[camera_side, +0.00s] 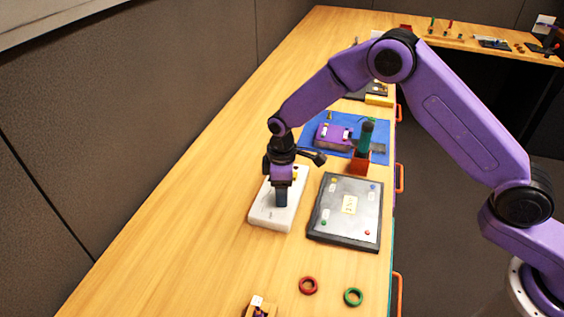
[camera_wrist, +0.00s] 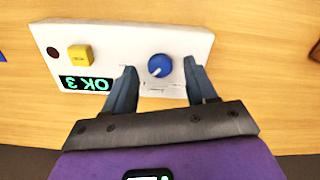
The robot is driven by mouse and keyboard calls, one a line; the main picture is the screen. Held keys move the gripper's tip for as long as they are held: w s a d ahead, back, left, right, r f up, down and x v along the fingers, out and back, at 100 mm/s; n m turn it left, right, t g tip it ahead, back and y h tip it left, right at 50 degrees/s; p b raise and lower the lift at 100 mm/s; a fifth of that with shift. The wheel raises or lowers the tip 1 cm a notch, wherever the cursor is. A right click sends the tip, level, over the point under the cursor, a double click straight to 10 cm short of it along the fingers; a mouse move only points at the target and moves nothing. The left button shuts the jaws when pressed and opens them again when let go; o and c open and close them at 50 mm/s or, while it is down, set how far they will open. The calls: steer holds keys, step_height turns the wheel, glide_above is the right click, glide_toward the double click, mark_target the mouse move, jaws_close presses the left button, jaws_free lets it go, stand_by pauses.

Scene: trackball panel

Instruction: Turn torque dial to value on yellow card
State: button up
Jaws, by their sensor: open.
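A white box panel (camera_side: 264,218) lies on the wooden table below my gripper (camera_side: 281,203). The wrist view shows its blue round dial (camera_wrist: 160,66) with a pale pointer mark. My gripper (camera_wrist: 160,68) is open, its two fingers on either side of the dial; I cannot tell whether they touch it. The panel also carries a yellow block-like button (camera_wrist: 80,54) and a dark display (camera_wrist: 86,83) with green characters resembling "OK 3", upside down. In the side view my gripper hides the dial.
The dark-framed grey board (camera_side: 345,239) stands close right of the panel. A red block with a green-handled tool (camera_side: 365,148) and a blue mat (camera_side: 314,126) are behind. The table left of the panel is clear.

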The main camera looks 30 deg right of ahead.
step_height(320, 180, up, 16)
steer(key=shift+r, duration=0.2)
stand_by(0.6)
steer(key=s+d, duration=0.6)
steer(key=s, duration=0.5)
steer(key=s+d+r, duration=0.1)
steer(key=s+d, duration=0.6)
steer(key=s, duration=0.5)
steer(key=s+d, duration=0.7)
steer(key=s, duration=0.5)
steer(key=shift+r+n, duration=0.3)
steer(key=shift+r, duration=0.05)
